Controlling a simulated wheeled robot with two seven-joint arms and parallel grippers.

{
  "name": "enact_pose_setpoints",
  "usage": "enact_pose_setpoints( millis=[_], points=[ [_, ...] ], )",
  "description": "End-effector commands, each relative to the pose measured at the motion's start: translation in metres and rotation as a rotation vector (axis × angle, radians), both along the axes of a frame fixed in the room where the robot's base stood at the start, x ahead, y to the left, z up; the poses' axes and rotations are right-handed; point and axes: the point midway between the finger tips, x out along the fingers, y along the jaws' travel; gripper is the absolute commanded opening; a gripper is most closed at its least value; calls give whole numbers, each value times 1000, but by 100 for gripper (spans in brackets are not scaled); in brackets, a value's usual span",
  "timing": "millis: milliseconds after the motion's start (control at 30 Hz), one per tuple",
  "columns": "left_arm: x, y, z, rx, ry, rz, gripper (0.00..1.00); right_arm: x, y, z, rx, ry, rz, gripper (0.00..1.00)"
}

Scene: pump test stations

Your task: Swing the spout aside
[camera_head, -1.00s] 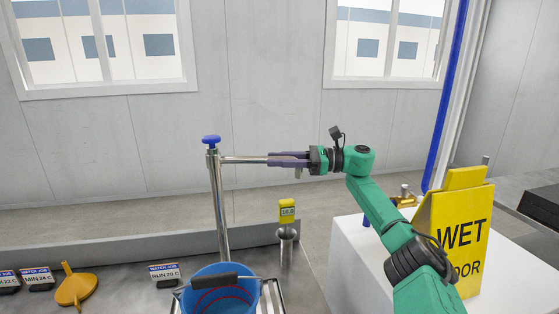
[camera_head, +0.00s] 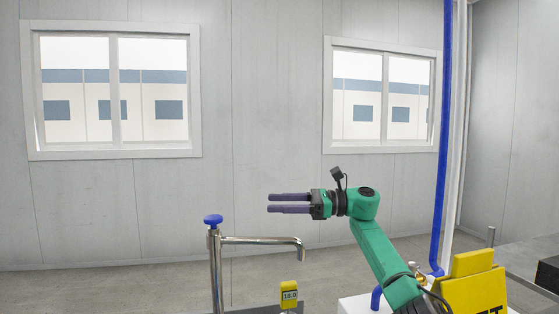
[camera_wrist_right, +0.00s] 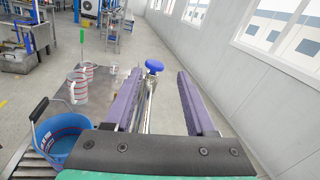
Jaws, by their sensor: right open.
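The chrome spout (camera_head: 265,240) runs to the right from the top of an upright post with a blue knob (camera_head: 213,219), and its tip bends down. My right gripper (camera_head: 270,202) is open and empty, above the spout and clear of it, its fingers pointing left. In the right wrist view the spout (camera_wrist_right: 149,98) shows between the open fingers, below them, with the blue knob (camera_wrist_right: 154,66) beyond. My left gripper is not in view.
A blue bucket (camera_wrist_right: 62,142) stands on a slatted surface in the wrist view, with clear jugs (camera_wrist_right: 77,88) beyond. A yellow gauge (camera_head: 290,294) reads 18.0 below the spout. A yellow sign (camera_head: 475,285) stands at the lower right.

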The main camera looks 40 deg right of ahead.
Motion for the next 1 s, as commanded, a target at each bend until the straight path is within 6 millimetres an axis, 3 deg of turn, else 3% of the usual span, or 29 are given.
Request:
enact_pose_setpoints(
  millis=[33,100,300,1000],
  points=[
    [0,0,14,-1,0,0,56,0,0,26,1,-8,0,56],
    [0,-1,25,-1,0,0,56,0,0,48,2,-6,0,56],
    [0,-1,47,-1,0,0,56,0,0,93,1,-1,0,56],
    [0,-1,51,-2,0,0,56,0,0,102,0,2,1,56]
  ],
)
